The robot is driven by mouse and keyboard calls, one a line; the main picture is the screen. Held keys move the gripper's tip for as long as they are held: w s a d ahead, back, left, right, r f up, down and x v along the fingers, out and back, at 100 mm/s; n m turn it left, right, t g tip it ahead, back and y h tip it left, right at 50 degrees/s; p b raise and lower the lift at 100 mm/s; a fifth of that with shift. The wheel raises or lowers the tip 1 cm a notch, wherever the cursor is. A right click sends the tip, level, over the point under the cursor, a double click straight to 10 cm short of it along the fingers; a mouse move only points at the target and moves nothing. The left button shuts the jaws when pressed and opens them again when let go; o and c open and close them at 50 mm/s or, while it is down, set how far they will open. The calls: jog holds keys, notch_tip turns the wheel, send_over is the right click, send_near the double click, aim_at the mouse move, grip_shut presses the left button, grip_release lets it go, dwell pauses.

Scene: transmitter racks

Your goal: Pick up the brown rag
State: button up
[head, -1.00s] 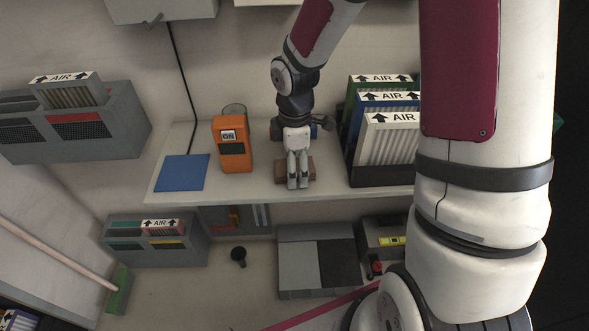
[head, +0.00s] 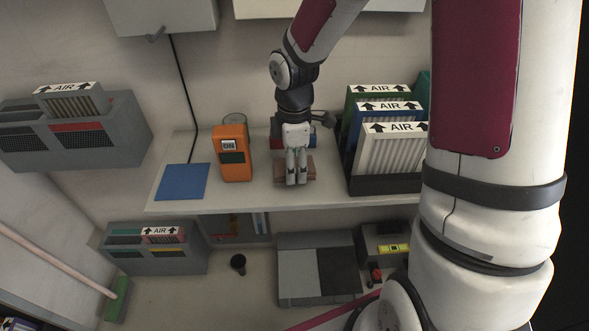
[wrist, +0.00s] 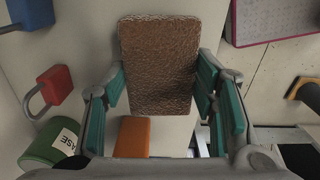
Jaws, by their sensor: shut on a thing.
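The brown rag (wrist: 158,65) is a flat, textured brown rectangle between my gripper's (wrist: 161,76) green-padded fingers in the wrist view. In the head view my gripper (head: 297,182) points down over the grey-white shelf (head: 225,195). The rag (head: 310,168) shows on both sides of the fingertips. My gripper is shut on the rag. It looks slightly raised, but I cannot tell how large the gap to the shelf is. The fingers hide the rag's middle in the head view.
An orange device (head: 234,168) and a blue pad (head: 182,182) are left of my gripper. A rack of AIR filters (head: 386,184) stands close on the right. A red padlock (wrist: 52,88) and a green can (wrist: 52,142) show in the wrist view. Bare shelf lies in front.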

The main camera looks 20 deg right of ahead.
jog(key=s+r+p, duration=0.1)
jog(key=s+p, duration=0.8)
jog(key=s, duration=0.7)
jog(key=shift+d+r+p, duration=0.25)
jog(key=shift+r+p, duration=0.1)
jog(key=shift+r, duration=0.05)
jog(key=shift+f, duration=0.1)
